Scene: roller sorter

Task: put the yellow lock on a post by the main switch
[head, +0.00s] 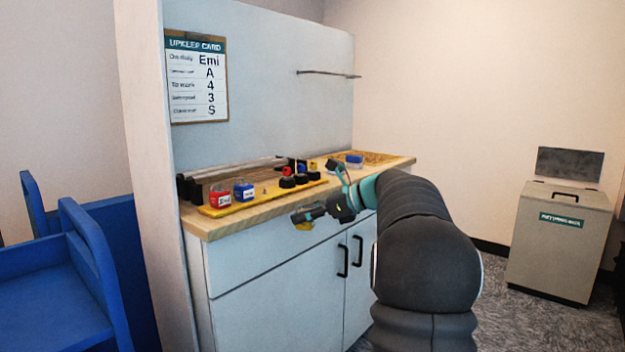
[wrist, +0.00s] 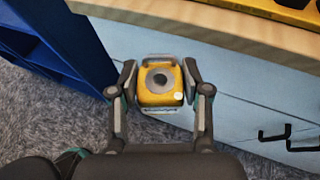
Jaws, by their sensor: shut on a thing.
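The yellow lock (wrist: 160,83) is between the two fingers of my gripper (wrist: 160,85) in the wrist view, with its grey shackle toward the counter. My gripper is shut on it. In the head view my gripper (head: 300,215) is in front of the counter's front edge, and a bit of the yellow lock (head: 304,226) shows below it. A yellow board (head: 262,196) on the counter carries a red lock (head: 220,197), a blue lock (head: 245,192) and several black and red knobs. I cannot tell which part is the main switch.
The wooden counter (head: 215,227) stands over white cupboards with black handles (head: 342,261). A written card (head: 198,80) hangs on the back panel. A blue cart (head: 85,240) is at the left, a grey bin (head: 560,240) at the right.

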